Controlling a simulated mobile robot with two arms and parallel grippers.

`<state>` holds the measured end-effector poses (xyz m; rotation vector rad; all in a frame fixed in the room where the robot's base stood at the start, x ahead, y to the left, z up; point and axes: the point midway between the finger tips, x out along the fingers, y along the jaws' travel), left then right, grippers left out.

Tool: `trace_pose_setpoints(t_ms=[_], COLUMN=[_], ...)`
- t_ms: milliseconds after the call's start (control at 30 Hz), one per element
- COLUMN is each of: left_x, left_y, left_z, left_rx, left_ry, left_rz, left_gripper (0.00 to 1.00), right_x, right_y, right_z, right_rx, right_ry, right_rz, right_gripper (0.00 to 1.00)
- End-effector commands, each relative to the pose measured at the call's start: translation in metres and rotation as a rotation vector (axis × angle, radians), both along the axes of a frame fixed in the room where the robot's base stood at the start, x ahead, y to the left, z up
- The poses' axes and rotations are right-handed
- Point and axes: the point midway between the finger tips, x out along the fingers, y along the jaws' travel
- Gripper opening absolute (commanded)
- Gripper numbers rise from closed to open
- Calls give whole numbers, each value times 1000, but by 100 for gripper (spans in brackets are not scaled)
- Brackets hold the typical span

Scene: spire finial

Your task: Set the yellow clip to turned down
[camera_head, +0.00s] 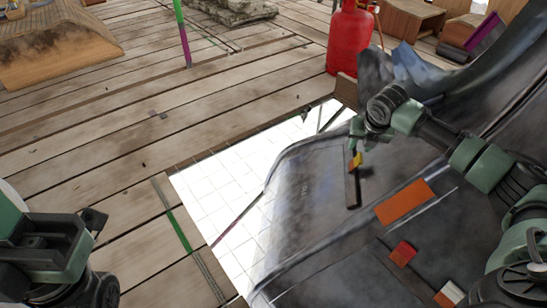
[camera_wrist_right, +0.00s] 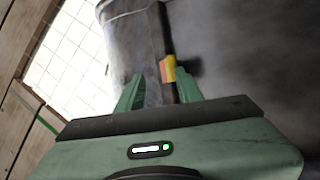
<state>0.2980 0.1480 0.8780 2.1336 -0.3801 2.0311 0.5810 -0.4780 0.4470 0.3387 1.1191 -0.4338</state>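The small yellow clip (camera_head: 357,159), with an orange-red side face, sits on a narrow dark bar (camera_head: 352,190) on the grey sheet-like surface. In the right wrist view the clip (camera_wrist_right: 170,68) shows at the bar's right edge, just beyond my fingertips. My right gripper (camera_head: 356,136) is above the bar's upper end, close to the clip. In the wrist view its two green fingers (camera_wrist_right: 160,88) are apart, with the bar between them in the picture and nothing held. I cannot tell whether a finger touches the bar. My left arm shows at lower left; its fingers are not visible.
An orange plate (camera_head: 405,201) and a red block (camera_head: 403,253) lie on the grey surface (camera_head: 310,220) below my right arm. A red gas cylinder (camera_head: 349,40) stands behind. White tiles (camera_head: 215,195) and a wooden deck (camera_head: 120,120) lie to the left.

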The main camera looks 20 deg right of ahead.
Motion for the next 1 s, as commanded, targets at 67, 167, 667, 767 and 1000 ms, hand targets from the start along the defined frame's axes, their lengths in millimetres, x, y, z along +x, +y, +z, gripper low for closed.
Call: trace_pose_setpoints(t_ms=[67, 167, 667, 767, 1000], left_x=[0, 0, 0, 0, 0], left_y=[0, 0, 0, 0, 0], left_z=[5, 9, 34, 40, 57], left_rx=[0, 0, 0, 0, 0], left_ry=[0, 1, 0, 0, 0], left_rz=[0, 0, 0, 0, 0], left_gripper=[0, 0, 0, 0, 0], right_x=[6, 15, 43, 45, 47], right_y=[19, 37, 133, 153, 201], right_z=[-10, -13, -24, -23, -18], right_rx=[39, 85, 387, 466, 673], right_ry=[-31, -82, -299, -337, -413], right_rz=[-15, -44, -200, -240, -347], right_gripper=[36, 36, 36, 36, 36])
